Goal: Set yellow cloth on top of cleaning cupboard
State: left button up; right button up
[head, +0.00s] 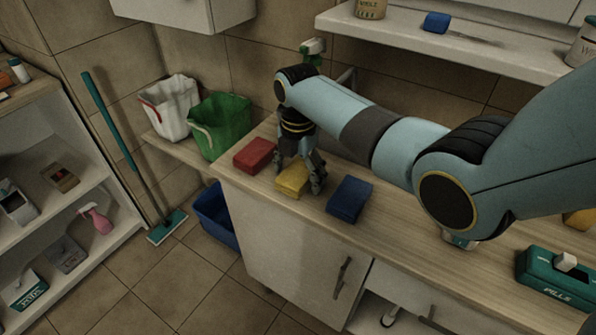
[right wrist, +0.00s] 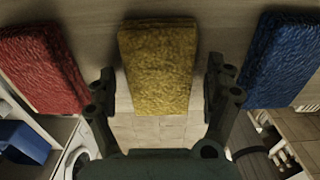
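The yellow cloth (head: 291,181) lies on the wooden counter between a red cloth (head: 254,156) and a blue cloth (head: 349,199). My right gripper (head: 303,185) is over it, pointing down. In the right wrist view, the yellow cloth (right wrist: 158,68) shows between the open fingers of the right gripper (right wrist: 160,92), with a gap on each side. An open white cupboard (head: 128,203) stands at the left with a spray bottle and boxes on its shelves; I cannot tell whether it is the cleaning cupboard. My left gripper is out of view.
A white bucket (head: 172,107) and a green bucket (head: 222,125) stand at the counter's far end. A green mop (head: 125,150) leans by the left cupboard. A blue bin (head: 215,216) is on the floor. A teal box (head: 556,282) sits on the counter at right.

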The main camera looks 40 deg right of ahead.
aim_at(298, 172)
jog(key=shift+r, duration=0.25)
notch_tip(298, 172, up, 12)
jog(key=shift+p, duration=0.35)
jog(key=shift+f, duration=0.1)
dwell(0.4)
